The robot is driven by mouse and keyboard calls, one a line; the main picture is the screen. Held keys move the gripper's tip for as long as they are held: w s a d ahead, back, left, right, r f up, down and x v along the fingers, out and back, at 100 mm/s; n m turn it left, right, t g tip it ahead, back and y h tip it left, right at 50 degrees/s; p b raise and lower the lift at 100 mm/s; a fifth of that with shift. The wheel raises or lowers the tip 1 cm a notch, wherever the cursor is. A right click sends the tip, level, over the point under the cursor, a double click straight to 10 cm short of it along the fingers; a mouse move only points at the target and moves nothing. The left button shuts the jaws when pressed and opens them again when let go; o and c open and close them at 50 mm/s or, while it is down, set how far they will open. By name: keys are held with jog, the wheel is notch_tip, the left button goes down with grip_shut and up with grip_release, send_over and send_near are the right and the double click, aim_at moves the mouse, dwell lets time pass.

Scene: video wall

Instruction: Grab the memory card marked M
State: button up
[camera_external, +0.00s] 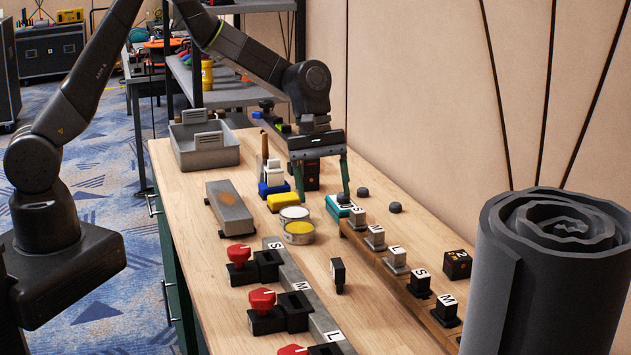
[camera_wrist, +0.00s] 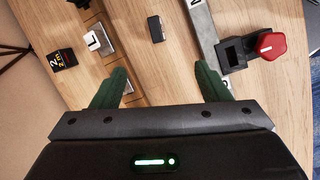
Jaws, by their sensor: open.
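Several lettered pieces stand in a row on a wooden rail (camera_external: 385,268) along the right of the bench. One white piece marked M (camera_external: 375,238) stands between S and L; a black piece marked M (camera_external: 446,310) stands nearer the camera. I cannot tell which is the memory card. My gripper (camera_external: 322,196) is open, pointing down over the bench, near a teal item (camera_external: 337,207) and behind the lettered row. In the wrist view, my gripper (camera_wrist: 161,70) shows nothing held between its green fingers. A white piece marked L (camera_wrist: 93,40) shows there; no M piece is readable.
A small dark block (camera_external: 338,275) stands alone mid-bench. A grey strip marked S, M, L (camera_external: 300,292) runs beside sockets with red knobs (camera_external: 262,299). A rolled mat (camera_external: 545,270) fills the front right.

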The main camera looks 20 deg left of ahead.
aim_at(333, 263)
jog(key=s+d+f+m+t+b, duration=0.1)
jog(key=s+f+m+t+b, duration=0.45)
jog(key=m+b, duration=0.75)
jog(key=d+f+m+p, duration=0.1)
jog(key=f, duration=0.1)
jog(key=f+m+p, duration=0.1)
jog(key=f, duration=0.1)
jog(key=w+d+f+m+p, duration=0.1)
jog(key=f, duration=0.1)
jog(key=shift+d+f+g+h+p, duration=0.25)
jog(key=shift+d+g+h+p, duration=0.05)
jog(key=shift+d+g+p, duration=0.1)
jog(key=shift+p+x, duration=0.6)
jog(key=shift+x, duration=2.05)
jog(key=shift+s+a, duration=0.1)
jog(key=shift+a, duration=0.05)
jog(key=c, duration=1.1)
